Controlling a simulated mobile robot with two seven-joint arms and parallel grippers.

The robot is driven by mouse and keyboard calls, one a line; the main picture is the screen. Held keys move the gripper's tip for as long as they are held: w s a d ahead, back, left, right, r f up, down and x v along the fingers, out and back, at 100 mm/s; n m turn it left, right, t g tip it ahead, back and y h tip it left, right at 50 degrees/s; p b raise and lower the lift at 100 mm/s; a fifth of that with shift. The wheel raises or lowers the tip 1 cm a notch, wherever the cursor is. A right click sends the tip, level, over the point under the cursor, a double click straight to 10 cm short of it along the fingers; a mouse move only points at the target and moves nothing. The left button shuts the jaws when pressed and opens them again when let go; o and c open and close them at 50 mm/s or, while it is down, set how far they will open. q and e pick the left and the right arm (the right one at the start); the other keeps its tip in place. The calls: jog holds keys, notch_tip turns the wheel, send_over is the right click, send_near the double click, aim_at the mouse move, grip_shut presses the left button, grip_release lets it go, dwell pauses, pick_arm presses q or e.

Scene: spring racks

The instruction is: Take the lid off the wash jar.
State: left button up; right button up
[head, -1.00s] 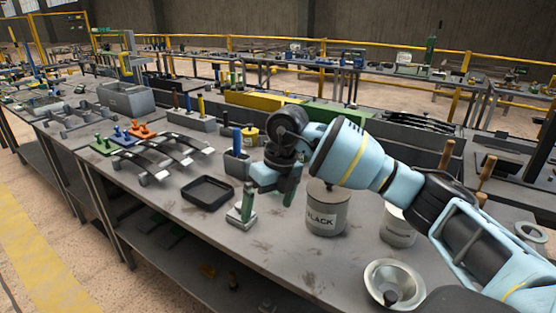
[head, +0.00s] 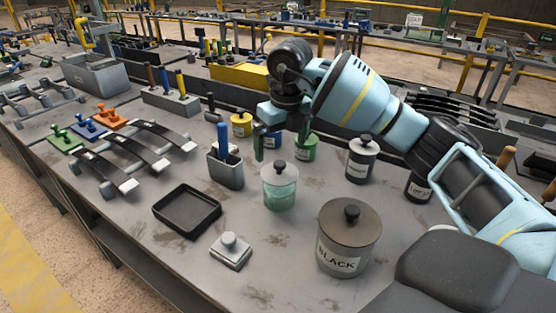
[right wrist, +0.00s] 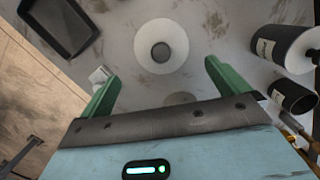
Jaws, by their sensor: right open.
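The wash jar (head: 279,194) is a clear glass jar with greenish contents. It stands upright on the bench, with its grey lid (head: 279,173) and dark knob in place. My right gripper (head: 280,138) is open and empty, above and apart from the lid; its green fingers point down. In the right wrist view, the wash jar's lid (right wrist: 161,46) shows from above as a pale disc with a dark knob. It lies just beyond the spread fingertips of my right gripper (right wrist: 162,70). My left gripper is not in view.
A large can marked BLACK (head: 342,258) stands to the jar's right front. A dark tray (head: 187,211), a grey knobbed block (head: 231,251) and a brush holder (head: 226,172) are to its left.

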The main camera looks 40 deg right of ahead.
aim_at(280, 163)
jog(key=shift+w+d+r, duration=0.1)
jog(key=shift+w+d, duration=0.05)
jog(key=shift+w, duration=0.1)
jog(key=shift+s, duration=0.1)
jog(key=shift+f, duration=1.3)
jog(key=shift+w+f, duration=0.2)
jog(key=shift+f, duration=0.2)
jog(key=f, duration=0.4)
jog(key=shift+w+f, duration=0.15)
jog(key=shift+w, duration=0.15)
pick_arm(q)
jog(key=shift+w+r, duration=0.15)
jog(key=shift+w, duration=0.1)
